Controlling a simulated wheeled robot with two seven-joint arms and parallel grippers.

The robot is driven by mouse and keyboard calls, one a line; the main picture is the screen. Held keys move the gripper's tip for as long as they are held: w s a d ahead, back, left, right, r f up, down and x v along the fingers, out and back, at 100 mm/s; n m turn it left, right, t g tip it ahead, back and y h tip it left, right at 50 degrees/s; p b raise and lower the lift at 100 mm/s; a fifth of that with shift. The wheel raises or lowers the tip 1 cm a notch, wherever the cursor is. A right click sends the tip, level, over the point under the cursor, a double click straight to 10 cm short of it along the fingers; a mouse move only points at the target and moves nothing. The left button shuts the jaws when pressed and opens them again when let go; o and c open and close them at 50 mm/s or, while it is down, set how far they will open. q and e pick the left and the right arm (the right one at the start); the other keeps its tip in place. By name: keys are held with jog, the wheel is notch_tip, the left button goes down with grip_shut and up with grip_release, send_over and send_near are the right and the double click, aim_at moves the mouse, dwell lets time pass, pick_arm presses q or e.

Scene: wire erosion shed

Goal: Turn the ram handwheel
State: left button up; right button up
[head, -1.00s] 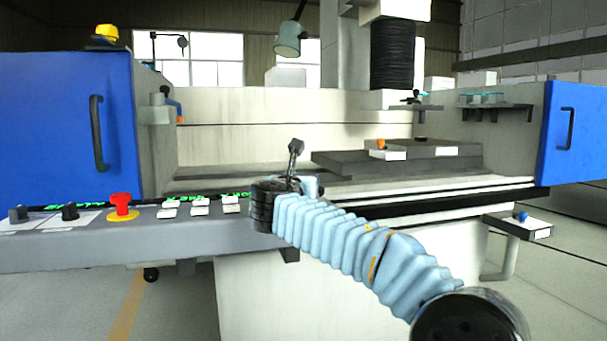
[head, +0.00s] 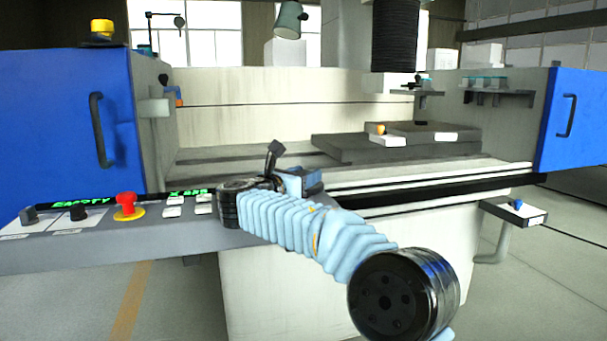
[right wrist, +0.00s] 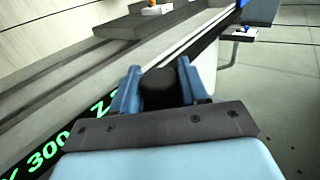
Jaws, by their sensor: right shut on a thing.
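My right gripper (head: 306,181) is at the front edge of the machine, just right of the end of the control panel. In the right wrist view its two blue fingers (right wrist: 161,88) are shut on a dark, rounded, knob-like piece, which I take for the grip of the ram handwheel (right wrist: 159,90). The rest of the handwheel is hidden behind the gripper and wrist, so I cannot tell its angle. My left gripper is not in view.
The control panel (head: 150,240) carries a red mushroom button (head: 126,205), knobs and several white keys close to my wrist. Dark plates (head: 350,147) lie on the machine bed behind. A small shelf (head: 518,211) juts out at right. Blue doors (head: 62,130) flank the machine.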

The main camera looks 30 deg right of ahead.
jog(key=o, duration=0.9)
jog(key=v, duration=1.3)
jog(key=shift+s+a, duration=0.2)
jog(key=shift+a, duration=0.15)
jog(key=shift+o, duration=0.2)
